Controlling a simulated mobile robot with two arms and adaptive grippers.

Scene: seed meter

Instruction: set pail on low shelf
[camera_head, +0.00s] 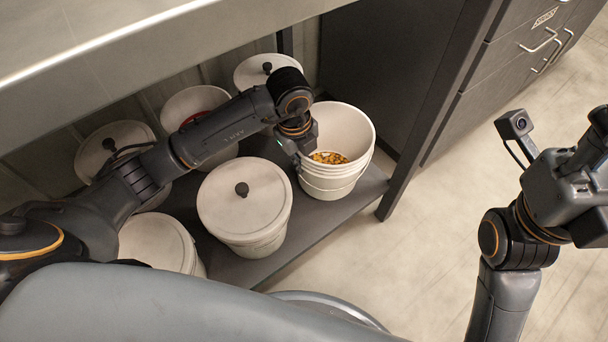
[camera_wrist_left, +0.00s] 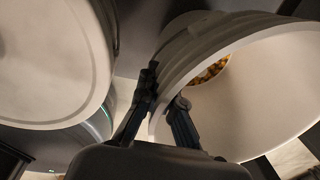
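The pail (camera_head: 335,180) is white, open-topped and holds yellow-orange kernels (camera_head: 328,157). It stands upright at the right end of the dark low shelf (camera_head: 290,240). My left gripper (camera_head: 302,150) is at the pail's left rim. In the left wrist view, the fingers of my left gripper (camera_wrist_left: 165,97) straddle the pail's rim (camera_wrist_left: 205,45), one outside and one inside, drawn close together on the wall. The pail's base is hidden in that view.
Several lidded white buckets share the shelf; the nearest (camera_head: 243,200) stands just left of the pail. A worktop (camera_head: 130,45) overhangs the shelf. A dark cabinet leg (camera_head: 410,150) is close on the right. The floor (camera_head: 430,250) in front is clear.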

